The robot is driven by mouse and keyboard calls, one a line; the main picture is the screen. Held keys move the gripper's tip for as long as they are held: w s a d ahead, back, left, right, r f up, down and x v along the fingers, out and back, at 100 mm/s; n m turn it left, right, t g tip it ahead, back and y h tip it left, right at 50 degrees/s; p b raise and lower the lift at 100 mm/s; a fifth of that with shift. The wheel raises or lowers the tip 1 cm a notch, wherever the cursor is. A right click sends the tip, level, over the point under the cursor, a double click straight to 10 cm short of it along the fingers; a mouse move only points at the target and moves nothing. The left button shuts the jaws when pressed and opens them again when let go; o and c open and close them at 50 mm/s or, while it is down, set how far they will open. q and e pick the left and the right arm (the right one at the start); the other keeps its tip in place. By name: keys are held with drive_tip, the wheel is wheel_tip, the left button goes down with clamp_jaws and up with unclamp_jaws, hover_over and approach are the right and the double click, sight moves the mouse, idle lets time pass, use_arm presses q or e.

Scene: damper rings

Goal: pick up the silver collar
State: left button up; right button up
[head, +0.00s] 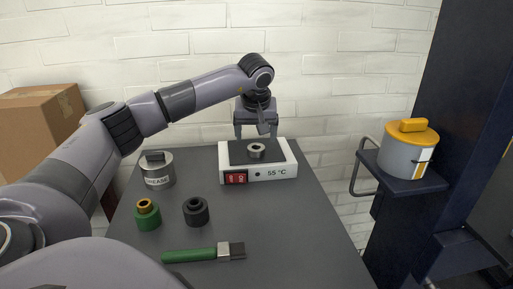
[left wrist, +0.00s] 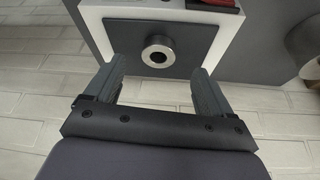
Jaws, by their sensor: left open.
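The silver collar (head: 257,151) is a short metal ring with a dark hole. It lies on the dark plate of a white heater (head: 285,172) that reads 55 °C. In the left wrist view the collar (left wrist: 158,51) sits beyond the fingertips, roughly midway between them. My left gripper (head: 257,134) is open and empty, above the back part of the heater plate. Its two fingers also show in the left wrist view (left wrist: 160,72), apart from the collar. My right gripper is not in view.
A grease tin (head: 158,172), a green part with a brass top (head: 147,214), a black ring (head: 196,211) and a green-handled brush (head: 200,254) stand or lie on the grey table (head: 290,230). A yellow-lidded canister (head: 405,155) is on a shelf at right. The table's front right is clear.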

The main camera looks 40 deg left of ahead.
sight(256, 144)
use_arm(q)
drive_tip(key=x, duration=0.6)
drive_tip(key=shift+w+a, duration=0.35)
drive_tip(key=shift+w, duration=0.1)
drive_tip(key=shift+r, duration=0.15)
drive_tip(key=c, duration=1.4)
